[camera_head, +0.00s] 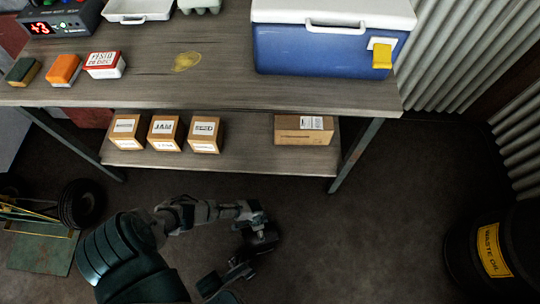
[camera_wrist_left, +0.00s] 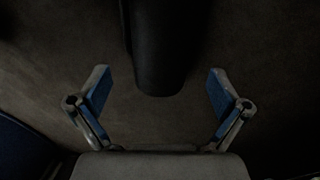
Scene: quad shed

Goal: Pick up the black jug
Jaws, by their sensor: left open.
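I see no thing that is clearly a black jug in the head view. In the left wrist view a dark, rounded form (camera_wrist_left: 165,50) comes down from the top edge, in line with the gap between my fingers. I cannot tell whether it is the jug or a part of me. My left gripper (camera_wrist_left: 159,80) is open, its blue-padded fingers spread wide, with nothing held between them. In the head view my left arm reaches from the lower left to the lower middle, below the bench front. My right gripper is not in view.
The workbench (camera_head: 220,85) carries a blue cooler (camera_head: 320,50) and small boxes. Its lower shelf (camera_head: 240,160) holds several cartons. A black waste oil drum (camera_head: 465,255) stands at right. A wheeled thing (camera_head: 80,205) is at left. The floor (camera_head: 370,240) between is clear.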

